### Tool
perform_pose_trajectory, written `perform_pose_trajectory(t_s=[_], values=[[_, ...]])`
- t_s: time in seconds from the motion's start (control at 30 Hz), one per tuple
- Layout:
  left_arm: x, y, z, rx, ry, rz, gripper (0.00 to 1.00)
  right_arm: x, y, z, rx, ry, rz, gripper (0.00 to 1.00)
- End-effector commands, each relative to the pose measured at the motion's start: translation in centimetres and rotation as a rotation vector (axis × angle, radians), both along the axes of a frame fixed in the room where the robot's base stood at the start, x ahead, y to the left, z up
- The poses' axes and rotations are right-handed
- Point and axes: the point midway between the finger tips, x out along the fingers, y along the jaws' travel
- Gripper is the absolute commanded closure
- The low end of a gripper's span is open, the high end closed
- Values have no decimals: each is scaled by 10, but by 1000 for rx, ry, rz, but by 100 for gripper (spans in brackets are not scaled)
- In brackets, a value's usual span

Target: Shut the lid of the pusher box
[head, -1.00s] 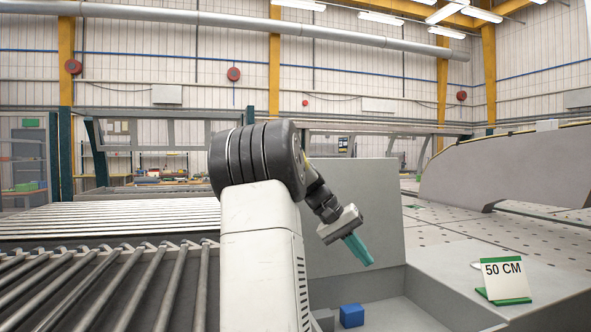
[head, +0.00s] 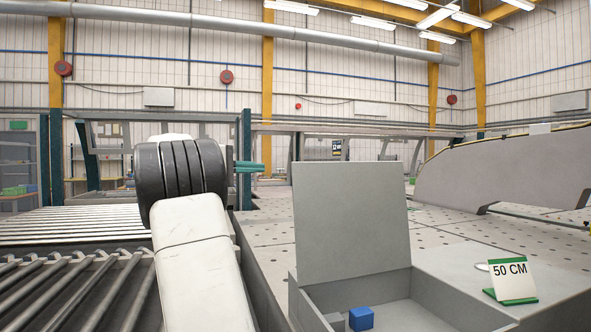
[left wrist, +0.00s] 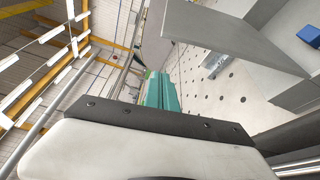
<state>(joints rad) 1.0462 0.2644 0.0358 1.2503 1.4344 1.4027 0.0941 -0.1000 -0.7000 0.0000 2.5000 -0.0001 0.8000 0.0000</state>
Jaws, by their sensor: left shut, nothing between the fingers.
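The pusher box (head: 455,318) is a grey open-topped box at the lower right of the head view. Its flat grey lid (head: 350,215) stands up at the back, leaning slightly backward. A blue block (head: 361,318) and a grey block (head: 334,321) lie inside. My left gripper (head: 250,167) has teal fingers, shut and empty, left of the lid's upper edge and apart from it. In the left wrist view the fingers (left wrist: 161,92) point ahead, the lid (left wrist: 225,35) is at the upper right, and the blue block (left wrist: 311,35) shows at the right edge. My right gripper is not in view.
A "50 CM" sign (head: 511,279) stands on the grey surface right of the box. A roller conveyor (head: 75,290) runs along the left. The perforated table (head: 450,225) behind the lid looks mostly clear. A large grey curved panel (head: 505,175) stands at the right.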

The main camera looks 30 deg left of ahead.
Motion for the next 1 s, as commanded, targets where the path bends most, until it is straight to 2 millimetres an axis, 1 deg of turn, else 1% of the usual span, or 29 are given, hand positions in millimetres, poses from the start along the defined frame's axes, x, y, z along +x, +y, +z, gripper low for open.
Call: perform_pose_trajectory(t_s=[0.03, 0.3, 0.37, 0.4, 0.43, 0.5, 0.6, 0.8, 1.0], values=[[9, -5, -1, 0, 0, -4, 100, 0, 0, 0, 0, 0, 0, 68], [63, -28, -5, 0, 1, -5, 100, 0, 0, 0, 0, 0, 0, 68], [75, -33, -5, 0, 1, -6, 100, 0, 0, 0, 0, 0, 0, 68], [77, -36, -4, 2, 1, -2, 100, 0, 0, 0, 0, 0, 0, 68], [70, -39, -2, 2, 2, 1, 100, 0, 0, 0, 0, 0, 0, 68], [62, -47, -1, 3, 1, 1, 100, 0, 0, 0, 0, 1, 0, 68], [55, -55, 1, 2, 2, -1, 100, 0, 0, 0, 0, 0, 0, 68], [49, -61, 2, 2, 2, -1, 100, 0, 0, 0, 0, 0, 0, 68], [49, -62, 1, 2, 2, -1, 100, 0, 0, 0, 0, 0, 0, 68]])
